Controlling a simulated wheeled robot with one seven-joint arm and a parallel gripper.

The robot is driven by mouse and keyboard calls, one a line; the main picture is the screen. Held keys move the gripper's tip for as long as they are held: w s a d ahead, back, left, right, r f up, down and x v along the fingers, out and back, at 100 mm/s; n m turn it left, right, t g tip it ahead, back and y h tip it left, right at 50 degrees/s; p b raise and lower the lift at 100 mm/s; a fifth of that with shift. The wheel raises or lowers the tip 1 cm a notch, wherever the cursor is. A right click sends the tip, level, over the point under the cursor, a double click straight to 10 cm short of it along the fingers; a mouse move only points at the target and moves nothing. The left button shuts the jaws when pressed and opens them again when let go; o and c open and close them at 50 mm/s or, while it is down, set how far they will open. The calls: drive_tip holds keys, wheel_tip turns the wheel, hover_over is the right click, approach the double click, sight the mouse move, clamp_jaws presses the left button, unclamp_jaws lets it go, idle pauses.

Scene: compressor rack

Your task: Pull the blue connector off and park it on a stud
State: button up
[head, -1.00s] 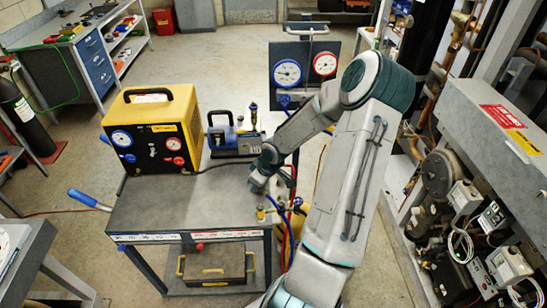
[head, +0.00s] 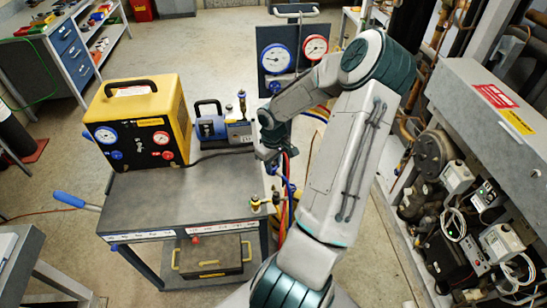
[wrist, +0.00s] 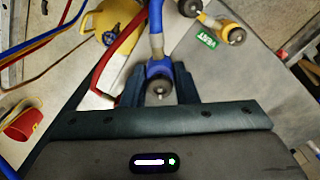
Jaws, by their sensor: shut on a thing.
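The blue connector (wrist: 159,69) sits between the two fingers of my gripper (wrist: 158,92) in the wrist view. Its round metal end faces the camera and a blue hose sleeve runs up from it. My gripper is shut on it. In the head view my gripper (head: 266,156) is over the right edge of the cart, and my wrist hides the connector. Brass fittings (head: 256,204) stand at the cart's front right corner. In the wrist view a yellow-collared fitting (wrist: 234,35) stands beside a green VENT label (wrist: 206,41). I cannot tell which fittings are studs.
A yellow machine (head: 148,118) and a blue pump (head: 212,125) stand on the cart (head: 150,205). A gauge panel (head: 292,50) is behind my gripper. A red hose (wrist: 110,65) passes close to the left finger. The cart's front top is clear.

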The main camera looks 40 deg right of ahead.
drive_tip(key=shift+f+b, duration=2.5)
drive_tip(key=shift+f, duration=1.05)
drive_tip(key=shift+f, duration=0.1)
drive_tip(key=o, duration=1.7)
drive_tip(key=shift+o, duration=0.2)
wheel_tip(320, 180, up, 6)
drive_tip(key=p, duration=0.5)
